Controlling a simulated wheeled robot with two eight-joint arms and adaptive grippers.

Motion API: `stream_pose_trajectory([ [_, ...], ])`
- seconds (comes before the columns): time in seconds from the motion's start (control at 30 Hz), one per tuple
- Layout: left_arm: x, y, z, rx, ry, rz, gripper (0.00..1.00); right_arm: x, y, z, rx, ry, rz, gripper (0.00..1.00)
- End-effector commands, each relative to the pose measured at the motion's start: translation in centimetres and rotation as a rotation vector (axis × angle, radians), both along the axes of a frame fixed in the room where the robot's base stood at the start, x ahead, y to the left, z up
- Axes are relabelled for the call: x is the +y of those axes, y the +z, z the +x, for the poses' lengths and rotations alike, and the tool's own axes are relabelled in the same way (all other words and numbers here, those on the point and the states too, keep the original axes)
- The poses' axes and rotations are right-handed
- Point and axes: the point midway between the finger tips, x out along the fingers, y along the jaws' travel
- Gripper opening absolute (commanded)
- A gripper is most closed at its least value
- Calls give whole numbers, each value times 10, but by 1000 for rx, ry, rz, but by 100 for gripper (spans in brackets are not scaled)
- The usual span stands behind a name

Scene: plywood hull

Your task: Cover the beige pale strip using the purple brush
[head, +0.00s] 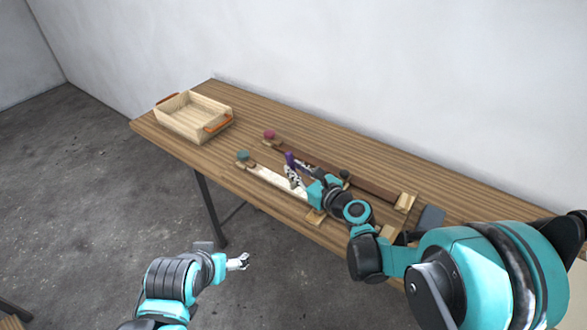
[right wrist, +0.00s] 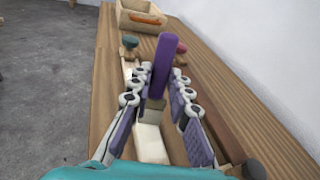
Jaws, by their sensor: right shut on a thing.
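The purple brush (head: 289,158) is upright in my right gripper (head: 293,176), with its purple handle standing above the fingers. In the right wrist view the purple handle (right wrist: 163,65) rises between the two fingers of the right gripper (right wrist: 160,85). The beige pale strip (head: 268,177) lies along the front of the table, and the gripper is over it. The strip also shows below the fingers in the right wrist view (right wrist: 150,146). The brush's lower end is hidden, so contact with the strip cannot be told. My left gripper (head: 240,262) hangs empty in front of the table; its opening is unclear.
A wooden crate (head: 192,120) with orange handles stands at the table's far left. A teal knob (head: 243,155) is at the strip's left end. A dark brown strip (head: 375,187) with a pinkish knob (head: 269,134) runs behind. The table (head: 235,108) is bare near the wall.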

Motion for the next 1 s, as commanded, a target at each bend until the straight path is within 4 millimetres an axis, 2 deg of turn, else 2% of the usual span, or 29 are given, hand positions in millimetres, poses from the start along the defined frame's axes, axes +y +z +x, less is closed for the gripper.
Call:
stream_pose_trajectory([
  [1.0, 0, 0, 0, 0, 0, 0, 87, -34, 0, -22, 0, -1, 0, 0],
])
